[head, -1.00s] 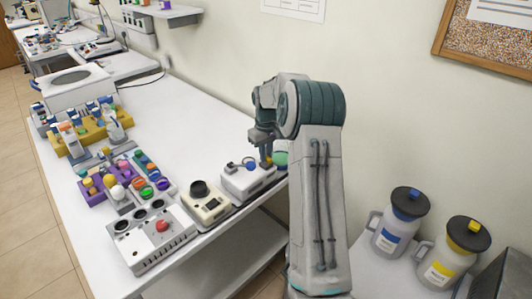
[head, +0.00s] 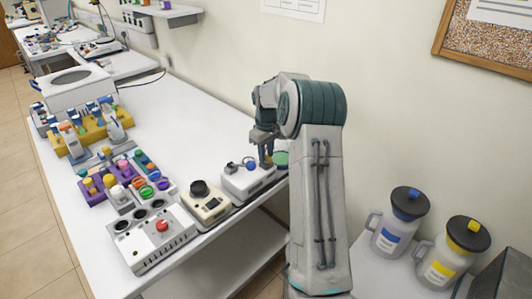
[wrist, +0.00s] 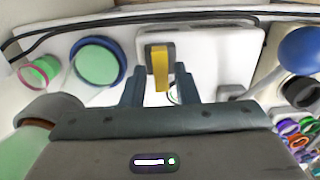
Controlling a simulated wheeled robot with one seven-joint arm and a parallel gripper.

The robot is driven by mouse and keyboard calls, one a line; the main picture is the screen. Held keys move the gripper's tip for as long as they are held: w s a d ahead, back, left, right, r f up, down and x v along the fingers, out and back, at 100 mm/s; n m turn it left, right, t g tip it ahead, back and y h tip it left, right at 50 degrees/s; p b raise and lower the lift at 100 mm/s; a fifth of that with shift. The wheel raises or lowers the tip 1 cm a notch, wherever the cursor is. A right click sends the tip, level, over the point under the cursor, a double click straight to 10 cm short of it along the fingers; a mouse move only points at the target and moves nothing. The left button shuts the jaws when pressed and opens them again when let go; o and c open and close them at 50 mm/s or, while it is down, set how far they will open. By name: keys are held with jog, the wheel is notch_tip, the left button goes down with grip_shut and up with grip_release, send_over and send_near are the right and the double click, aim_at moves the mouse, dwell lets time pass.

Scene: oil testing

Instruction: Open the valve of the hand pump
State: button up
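The hand pump (head: 246,182) is a white box with a blue ball knob (head: 249,163) at the right end of the bench. In the wrist view its white body (wrist: 215,55) carries a yellow valve lever (wrist: 160,68) on a dark grey block, and the blue ball (wrist: 305,50) shows at the right edge. My gripper (wrist: 160,92) is open. Its two blue-grey fingers stand on either side of the lever's lower end, with visible gaps. I cannot tell whether the fingertips are level with the lever. In the head view my gripper (head: 265,148) is over the pump's right end.
A cream device with a black knob (head: 206,203) and a white device with a red knob (head: 154,235) stand left of the pump. The bench (head: 180,120) behind is clear. Two jugs (head: 393,232) stand right.

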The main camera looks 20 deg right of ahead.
jog(key=shift+o, duration=0.3)
notch_tip(320, 180, up, 14)
jog(key=b, duration=0.1)
dwell(0.3)
jog(key=shift+f, duration=0.1)
jog(key=s+a+r+m+t, duration=0.1)
jog(key=s+a+r, duration=0.1)
jog(key=s+a, duration=0.5)
jog(key=s+a+r+m+t, duration=0.1)
jog(key=s+a+r, duration=0.2)
jog(key=s+a, duration=0.45)
jog(key=s+a+f+m, duration=0.1)
jog(key=s+a+f, duration=0.1)
jog(key=s, duration=0.8)
jog(key=s+a+f+m+t, duration=0.1)
jog(key=s+f, duration=0.4)
jog(key=s, duration=0.5)
jog(key=shift+a+f, duration=0.2)
jog(key=shift+a, duration=0.3)
